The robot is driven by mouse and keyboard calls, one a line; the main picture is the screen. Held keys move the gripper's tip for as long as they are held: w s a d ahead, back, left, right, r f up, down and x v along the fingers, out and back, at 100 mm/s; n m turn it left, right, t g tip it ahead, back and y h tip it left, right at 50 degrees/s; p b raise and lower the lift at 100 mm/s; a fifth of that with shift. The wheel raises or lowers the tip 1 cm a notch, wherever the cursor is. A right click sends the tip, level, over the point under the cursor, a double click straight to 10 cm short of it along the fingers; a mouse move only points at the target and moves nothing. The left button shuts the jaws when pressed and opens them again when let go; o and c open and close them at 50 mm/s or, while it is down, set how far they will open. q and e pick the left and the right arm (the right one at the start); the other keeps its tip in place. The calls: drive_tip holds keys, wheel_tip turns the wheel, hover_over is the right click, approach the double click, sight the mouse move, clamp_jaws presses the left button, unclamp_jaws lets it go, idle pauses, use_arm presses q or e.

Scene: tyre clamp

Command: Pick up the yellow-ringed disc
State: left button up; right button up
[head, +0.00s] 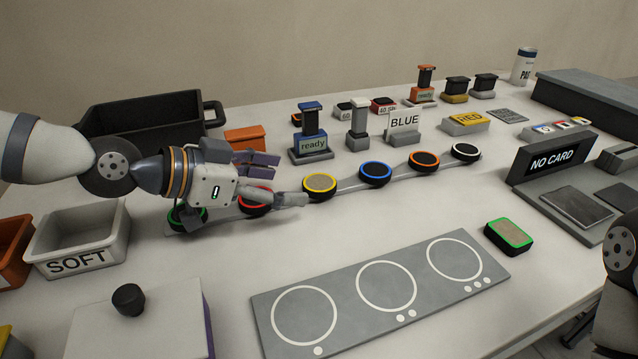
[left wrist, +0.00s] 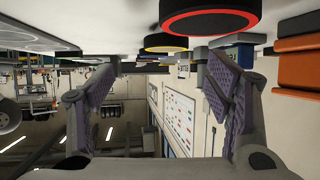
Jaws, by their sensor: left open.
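In the left wrist view the yellow-ringed disc (left wrist: 167,44) appears upside down near the top, beyond the red-ringed disc (left wrist: 208,20). My left gripper (head: 284,182) is open and empty, over the red-ringed disc and partly hiding it. My right gripper is out of view.
A blue-ringed disc (head: 375,173) is right of the yellow one. A grey board (head: 335,300) with white circles lies in front. Clear table separates them.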

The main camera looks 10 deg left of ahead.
sight(311, 185)
use_arm(q)
drive_tip(key=shift+w+d+f, duration=0.35)
drive_tip(key=shift+w+f, duration=0.1)
drive_tip(key=shift+f, duration=0.2)
drive_tip(key=x, duration=0.2)
drive_tip(key=b+x, duration=0.1)
drive_tip(key=x, duration=0.1)
drive_tip(key=shift+w+a+f, duration=0.1)
drive_tip(key=shift+w+a, duration=0.05)
drive_tip(key=shift+w, duration=0.15)
drive_tip(key=shift+w+d, duration=0.25)
drive_tip(key=c, duration=1.3)
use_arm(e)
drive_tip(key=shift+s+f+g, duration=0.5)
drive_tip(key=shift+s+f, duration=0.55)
